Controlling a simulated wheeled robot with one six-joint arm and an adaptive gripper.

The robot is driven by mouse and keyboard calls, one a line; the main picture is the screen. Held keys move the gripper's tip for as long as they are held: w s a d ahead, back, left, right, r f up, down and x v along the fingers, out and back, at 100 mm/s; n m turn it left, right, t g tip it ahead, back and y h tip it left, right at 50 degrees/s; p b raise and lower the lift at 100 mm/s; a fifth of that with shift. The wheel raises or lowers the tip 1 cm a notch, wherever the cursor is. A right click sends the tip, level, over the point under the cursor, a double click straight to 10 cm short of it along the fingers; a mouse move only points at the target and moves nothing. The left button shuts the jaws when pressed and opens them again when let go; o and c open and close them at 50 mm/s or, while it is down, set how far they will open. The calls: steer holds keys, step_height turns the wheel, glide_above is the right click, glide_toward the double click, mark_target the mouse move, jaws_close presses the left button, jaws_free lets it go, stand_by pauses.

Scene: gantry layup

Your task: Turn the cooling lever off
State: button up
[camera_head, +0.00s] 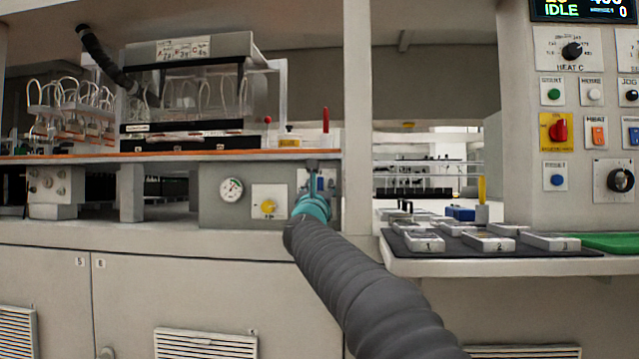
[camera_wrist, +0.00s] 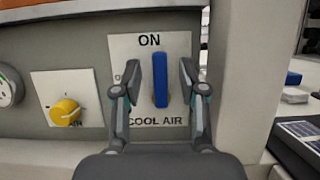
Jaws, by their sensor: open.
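The cooling lever (camera_wrist: 161,80) is a blue upright bar on a white plate (camera_wrist: 150,45) marked "ON" at the top and "COOL AIR" at the bottom. It points up toward "ON". In the wrist view my gripper (camera_wrist: 160,77) is open, with one finger on each side of the lever. The lever stands between the fingertips, and a gap shows on its left; contact on the right cannot be told. Part of the plate's lettering is hidden behind the left finger. In the head view my gripper (camera_head: 314,185) is at the panel and mostly covers the plate.
A yellow knob (camera_wrist: 66,112) and a gauge (camera_head: 231,189) are left of the lever plate. A pale upright post (camera_head: 356,110) stands close on the right. A shelf with numbered blocks (camera_head: 488,241) juts out farther right. An orange-edged deck (camera_head: 170,156) lies above.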

steer(key=shift+w+r, duration=0.25)
steer(key=shift+w, duration=0.35)
steer(key=shift+c, duration=0.3)
jaws_close()
